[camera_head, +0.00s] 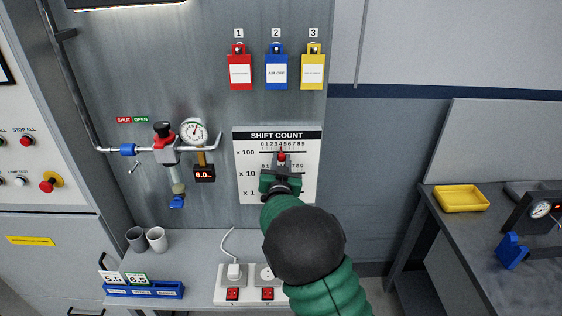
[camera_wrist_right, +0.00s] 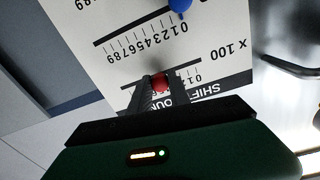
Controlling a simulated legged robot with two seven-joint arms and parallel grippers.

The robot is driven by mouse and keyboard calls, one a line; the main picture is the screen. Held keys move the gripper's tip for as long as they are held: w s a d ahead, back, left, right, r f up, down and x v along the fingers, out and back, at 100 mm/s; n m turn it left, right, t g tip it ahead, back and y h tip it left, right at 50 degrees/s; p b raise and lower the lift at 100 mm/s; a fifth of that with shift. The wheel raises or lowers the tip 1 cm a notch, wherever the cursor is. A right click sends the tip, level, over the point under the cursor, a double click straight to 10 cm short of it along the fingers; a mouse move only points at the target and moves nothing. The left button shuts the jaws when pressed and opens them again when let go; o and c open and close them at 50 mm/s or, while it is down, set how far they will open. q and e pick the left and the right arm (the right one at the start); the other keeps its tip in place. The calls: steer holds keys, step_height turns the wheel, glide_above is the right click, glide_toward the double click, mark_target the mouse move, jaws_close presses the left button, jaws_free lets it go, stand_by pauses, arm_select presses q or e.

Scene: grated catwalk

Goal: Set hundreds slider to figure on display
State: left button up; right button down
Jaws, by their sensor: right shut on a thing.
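The white SHIFT COUNT board (camera_head: 247,189) hangs on the grey wall with rows marked x 100, x 10 and x 1. My right gripper (camera_head: 281,163) is shut on the red slider knob (camera_head: 282,155) of the x 100 row, around the middle of its scale; the exact digit is hard to read. In the right wrist view the red knob (camera_wrist_right: 160,82) sits between the fingertips, and a blue knob (camera_wrist_right: 180,5) is near 0 on the x 10 row. My gripper and arm hide much of the lower rows. A small black display (camera_head: 204,173) left of the board shows orange digits, apparently 6.0. My left gripper is out of view.
A gauge (camera_head: 194,131) and pipework with a red valve stand out from the wall left of the board. Red, blue and yellow tags (camera_head: 312,72) hang above. A bench below holds cups (camera_head: 156,239) and a socket strip (camera_head: 232,284). A yellow tray (camera_head: 461,198) lies at right.

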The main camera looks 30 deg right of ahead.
steer(key=shift+b, duration=0.65)
steer(key=c, duration=1.2)
jaws_free()
steer(key=shift+w, duration=0.1)
steer(key=shift+a, duration=0.1)
steer(key=b+v, duration=0.1)
steer(key=v, duration=1.5)
steer(key=shift+s+a+b, duration=0.25)
steer(key=shift+s+b, duration=0.05)
steer(key=shift+b, duration=0.05)
